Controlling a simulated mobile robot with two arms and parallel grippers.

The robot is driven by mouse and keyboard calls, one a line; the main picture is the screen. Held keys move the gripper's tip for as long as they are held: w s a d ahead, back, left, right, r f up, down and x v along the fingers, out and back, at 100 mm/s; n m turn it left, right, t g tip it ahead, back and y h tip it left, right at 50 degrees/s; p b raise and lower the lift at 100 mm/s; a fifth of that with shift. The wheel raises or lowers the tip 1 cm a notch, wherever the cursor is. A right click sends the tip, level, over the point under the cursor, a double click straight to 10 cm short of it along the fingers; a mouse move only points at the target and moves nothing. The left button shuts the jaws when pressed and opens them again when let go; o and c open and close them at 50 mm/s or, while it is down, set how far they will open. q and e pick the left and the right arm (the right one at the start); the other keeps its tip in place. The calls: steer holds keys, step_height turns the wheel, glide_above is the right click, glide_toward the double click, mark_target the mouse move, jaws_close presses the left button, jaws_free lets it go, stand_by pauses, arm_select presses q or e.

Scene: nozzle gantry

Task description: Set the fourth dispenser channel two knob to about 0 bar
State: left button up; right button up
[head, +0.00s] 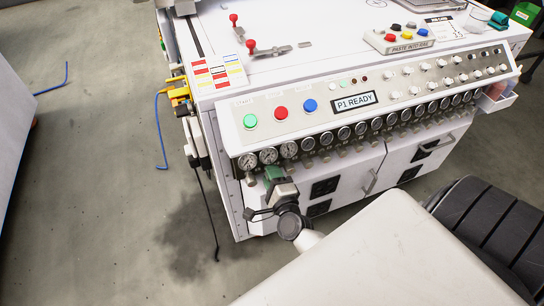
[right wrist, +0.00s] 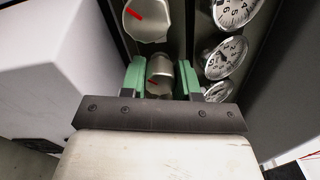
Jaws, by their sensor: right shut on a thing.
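In the head view, a row of round gauges with small silver regulator knobs runs along the cabinet's front edge. My right gripper (head: 274,175), with green fingers, is at the knobs under the left end of this row. In the right wrist view, its fingers are on both sides of a silver knob (right wrist: 160,72) with a red mark, and are shut on it. A gauge (right wrist: 225,57) is just right of this knob, its reading unclear. Channel labels are too small to read, so I cannot tell which channel this knob is. My left gripper is not in view.
Another silver knob (right wrist: 147,20) with a red mark is close by in the right wrist view. Green, red and blue buttons (head: 281,113) and a "P1 READY" display (head: 354,102) are on the sloped panel above. A black cable (head: 207,215) hangs at the cabinet's left corner.

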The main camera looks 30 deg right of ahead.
steer(key=o, duration=0.6)
steer(key=shift+a, duration=0.1)
steer(key=shift+o, duration=0.2)
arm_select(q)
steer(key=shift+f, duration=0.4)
arm_select(e)
steer(key=v, duration=1)
steer(key=shift+s, duration=0.4)
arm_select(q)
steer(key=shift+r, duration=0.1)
